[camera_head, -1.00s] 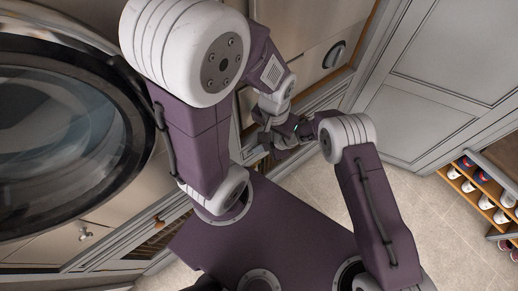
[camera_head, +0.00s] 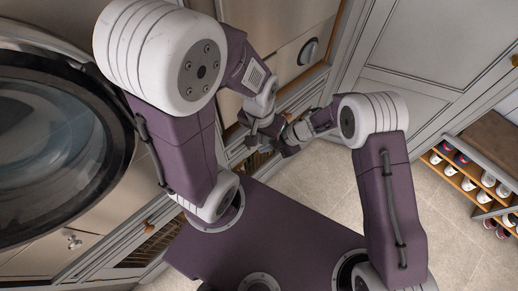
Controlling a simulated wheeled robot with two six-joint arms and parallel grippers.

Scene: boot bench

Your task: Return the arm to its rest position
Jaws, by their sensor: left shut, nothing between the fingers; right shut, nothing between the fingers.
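My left arm rises from the purple base, bends at a large white elbow, and runs down to its wrist near the middle of the head view. My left gripper (camera_head: 254,138) hangs there, small and partly overlapped by nearby parts; it is shut and empty. My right arm bends at a white elbow on the right and points left. My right gripper (camera_head: 284,148) is shut and empty, close beside the left one. Whether the two grippers touch cannot be told. Neither holds anything.
A round dark-rimmed appliance door (camera_head: 50,140) fills the left. Drawers with a dark round knob (camera_head: 308,52) stand behind the arms. Grey cabinet doors (camera_head: 440,45) are at the upper right. A shoe rack (camera_head: 470,178) with several shoes is at right. Tiled floor (camera_head: 310,190) is open between.

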